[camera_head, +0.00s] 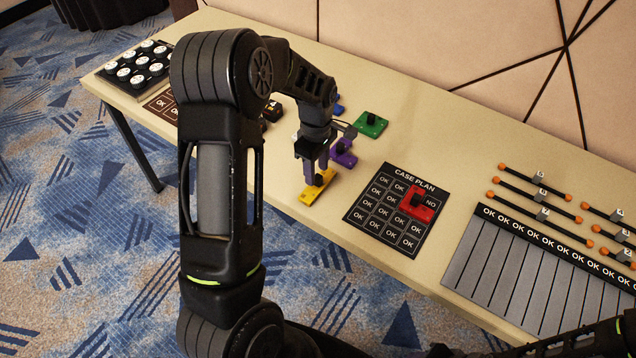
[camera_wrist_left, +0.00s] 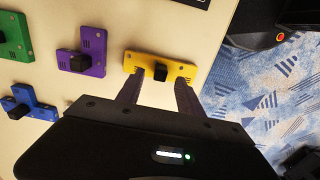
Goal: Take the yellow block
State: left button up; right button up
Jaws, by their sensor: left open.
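The yellow block (camera_head: 317,192) lies flat on the table near its front edge in the head view, with a black knob on top. It also shows in the left wrist view (camera_wrist_left: 184,72), where the black knob (camera_wrist_left: 161,72) stands up between the two fingers. My left gripper (camera_head: 314,177) is open right above the yellow block, its fingertips (camera_wrist_left: 162,85) on either side of the knob. The frames do not settle whether the fingers touch the block. My right gripper cannot be made out; only dark parts of mine show at the lower right.
A purple block (camera_head: 343,158) lies just behind the yellow one. A green block (camera_head: 371,125) and a blue block (camera_wrist_left: 28,101) lie farther off. A red block (camera_head: 428,204) sits on the CASE PLAN board (camera_head: 362,213). The table's front edge is close to the yellow block.

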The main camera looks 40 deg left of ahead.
aim_at(318, 182)
pick_arm(q)
jog(key=shift+f, duration=1.35)
grip_shut()
dwell(0.8)
